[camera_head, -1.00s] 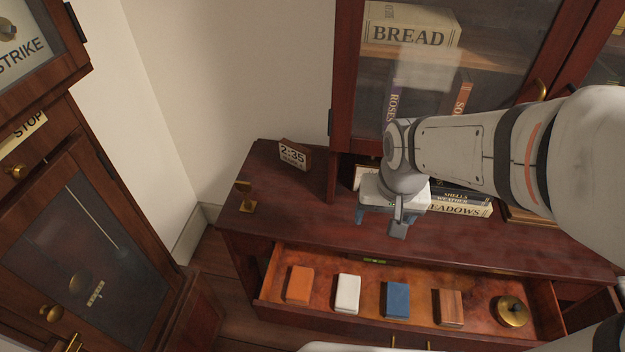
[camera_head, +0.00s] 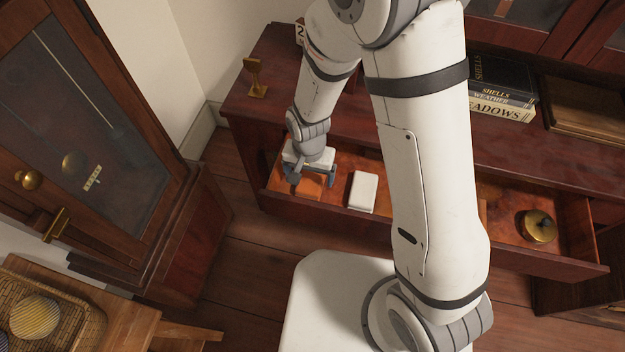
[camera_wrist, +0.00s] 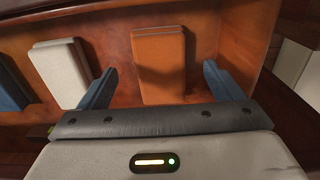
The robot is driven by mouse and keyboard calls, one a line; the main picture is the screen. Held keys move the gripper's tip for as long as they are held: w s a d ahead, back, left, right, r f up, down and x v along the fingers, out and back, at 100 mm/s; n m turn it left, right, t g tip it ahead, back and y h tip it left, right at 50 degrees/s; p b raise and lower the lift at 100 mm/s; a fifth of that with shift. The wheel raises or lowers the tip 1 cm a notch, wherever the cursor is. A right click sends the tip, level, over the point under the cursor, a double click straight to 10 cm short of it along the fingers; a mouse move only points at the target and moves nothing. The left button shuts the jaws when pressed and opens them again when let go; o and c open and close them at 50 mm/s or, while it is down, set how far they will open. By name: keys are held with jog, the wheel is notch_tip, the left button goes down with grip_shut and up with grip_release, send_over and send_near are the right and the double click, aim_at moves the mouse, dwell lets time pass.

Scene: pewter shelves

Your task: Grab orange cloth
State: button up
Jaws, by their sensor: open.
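The orange cloth (camera_head: 309,184) is a folded block in the left end of the open drawer (camera_head: 335,206). It also shows in the wrist view (camera_wrist: 158,62), lying between and beyond my two fingers. My gripper (camera_head: 308,178) is over the left end of the drawer, right above the cloth, and partly hides it. The fingers (camera_wrist: 160,88) are open, one to each side of the cloth, with nothing held. I cannot tell how far above the cloth the fingertips are.
A white folded cloth (camera_head: 362,191) lies just right of the orange one, with a blue block (camera_wrist: 12,88) beyond it. A round brass piece (camera_head: 537,226) sits at the drawer's right. Books (camera_head: 502,88) and a brass stand (camera_head: 255,78) are on the cabinet top.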

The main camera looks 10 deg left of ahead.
aim_at(310, 183)
notch_tip(310, 183, down, 5)
jog(key=shift+r+b, duration=0.2)
jog(key=shift+b, duration=0.3)
jog(key=c, duration=1.1)
